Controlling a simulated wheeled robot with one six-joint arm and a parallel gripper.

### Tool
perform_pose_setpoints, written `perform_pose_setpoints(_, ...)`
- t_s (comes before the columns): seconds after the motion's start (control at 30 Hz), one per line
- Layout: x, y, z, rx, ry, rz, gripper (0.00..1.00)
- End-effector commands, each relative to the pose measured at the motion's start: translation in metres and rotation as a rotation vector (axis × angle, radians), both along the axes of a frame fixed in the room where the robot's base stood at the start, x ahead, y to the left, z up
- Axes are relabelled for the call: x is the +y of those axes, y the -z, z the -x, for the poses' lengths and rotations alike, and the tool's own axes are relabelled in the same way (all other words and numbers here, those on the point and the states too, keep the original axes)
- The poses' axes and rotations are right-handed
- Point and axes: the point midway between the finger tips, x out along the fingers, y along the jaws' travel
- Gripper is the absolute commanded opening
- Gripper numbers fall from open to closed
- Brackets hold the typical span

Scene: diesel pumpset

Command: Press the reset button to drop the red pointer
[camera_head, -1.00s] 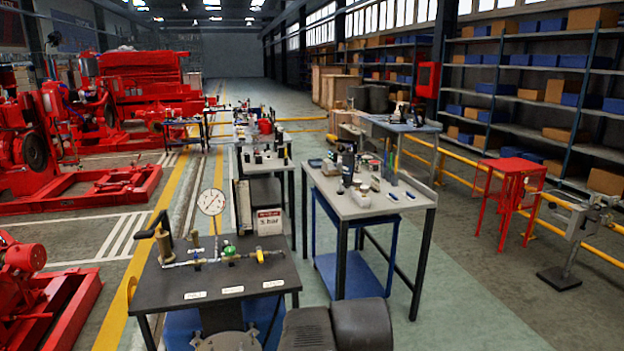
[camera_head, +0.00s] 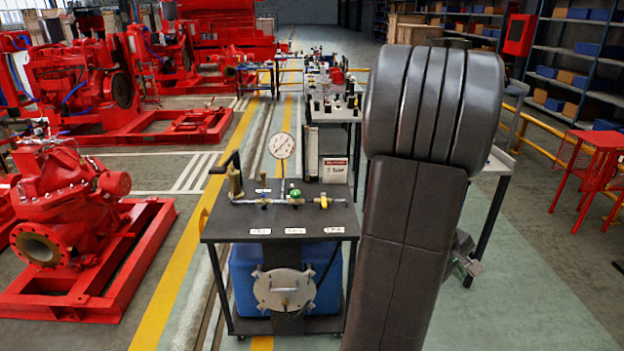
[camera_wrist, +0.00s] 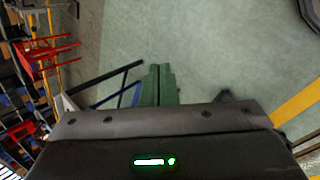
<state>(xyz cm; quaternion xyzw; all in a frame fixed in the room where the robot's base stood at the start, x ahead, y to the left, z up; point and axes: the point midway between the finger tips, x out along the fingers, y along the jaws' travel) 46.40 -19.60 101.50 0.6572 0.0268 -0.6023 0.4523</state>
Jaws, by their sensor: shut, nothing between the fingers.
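A round white dial gauge (camera_head: 282,145) stands on a thin stem above a dark test bench (camera_head: 230,222) in the head view. Its needle is too small to tell whether it is the red pointer. I cannot make out a reset button. A pipe on the bench carries a green fitting (camera_head: 294,192) and a yellow fitting (camera_head: 323,202). My gripper (camera_wrist: 158,70) shows in the wrist view with its two green-grey fingers together, empty, over bare floor. It is far from the gauge, and neither gauge nor bench shows in the wrist view.
My arm blocks much of the head view's right side and hides most of the workbench there. Red pump sets (camera_head: 75,215) stand at left. A red stand (camera_head: 590,165) and shelves (camera_head: 580,70) are at right. Green floor is clear at the lower right.

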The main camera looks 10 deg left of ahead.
Motion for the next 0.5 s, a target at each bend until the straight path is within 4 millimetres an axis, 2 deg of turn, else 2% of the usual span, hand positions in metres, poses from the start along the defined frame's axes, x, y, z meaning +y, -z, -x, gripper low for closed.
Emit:
perform_pose_setpoints(0.03,-0.011,0.013,-0.012,0.048,-0.037,0.049,0.00)
perform_pose_setpoints(0.23,-0.040,0.048,-0.050,0.177,-0.189,0.215,0.00)
perform_pose_setpoints(0.4,-0.051,0.067,-0.067,0.235,-0.270,0.289,0.00)
perform_pose_setpoints(0.5,-0.054,0.073,-0.072,0.249,-0.292,0.307,0.00)
